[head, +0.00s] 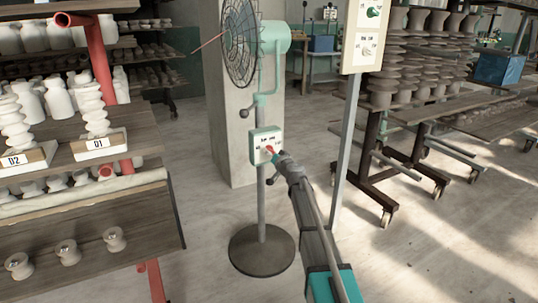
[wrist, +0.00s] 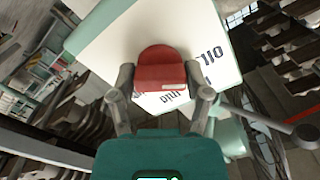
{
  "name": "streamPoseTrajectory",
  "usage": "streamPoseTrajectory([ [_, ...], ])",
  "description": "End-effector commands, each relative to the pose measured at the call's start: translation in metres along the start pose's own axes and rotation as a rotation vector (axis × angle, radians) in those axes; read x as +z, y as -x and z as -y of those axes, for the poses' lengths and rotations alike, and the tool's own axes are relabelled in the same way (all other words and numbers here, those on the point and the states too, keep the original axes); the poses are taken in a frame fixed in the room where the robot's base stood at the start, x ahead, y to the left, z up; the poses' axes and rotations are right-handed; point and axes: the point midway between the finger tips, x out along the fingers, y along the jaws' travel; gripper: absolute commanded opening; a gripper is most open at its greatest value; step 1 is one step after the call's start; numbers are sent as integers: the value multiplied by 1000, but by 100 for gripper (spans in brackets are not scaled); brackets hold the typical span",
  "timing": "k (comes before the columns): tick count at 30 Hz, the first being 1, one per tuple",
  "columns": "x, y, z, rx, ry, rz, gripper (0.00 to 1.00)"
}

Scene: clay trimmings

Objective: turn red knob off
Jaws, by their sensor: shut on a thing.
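The red knob (wrist: 161,68) sits on a white-faced control box (wrist: 105,45) with dark lettering. In the head view the box (head: 258,141) is mounted on the pole of a teal standing fan (head: 262,45), and a bit of the red knob (head: 268,149) shows. My gripper (wrist: 160,80) is shut on the red knob, one finger on each side of it. In the head view my gripper (head: 277,157) reaches the box from the lower right and hides part of its face. The knob's exact setting is hard to read.
A grey post with a second panel (head: 369,35), bearing a green and a white knob, stands close right of my arm. Shelves of white pottery (head: 60,90) stand left. Racks of clay pieces (head: 420,60) stand right. The floor (head: 410,260) at front right is clear.

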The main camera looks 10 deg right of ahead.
Motion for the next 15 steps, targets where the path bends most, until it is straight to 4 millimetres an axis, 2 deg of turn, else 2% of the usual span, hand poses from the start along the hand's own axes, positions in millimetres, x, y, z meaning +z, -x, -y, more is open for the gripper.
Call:
streamPoseTrajectory([
  [6, -3, -1, -3, 7, 121, -5, 15],
  [15, -3, -1, -3, 7, 184, -5, 15],
])
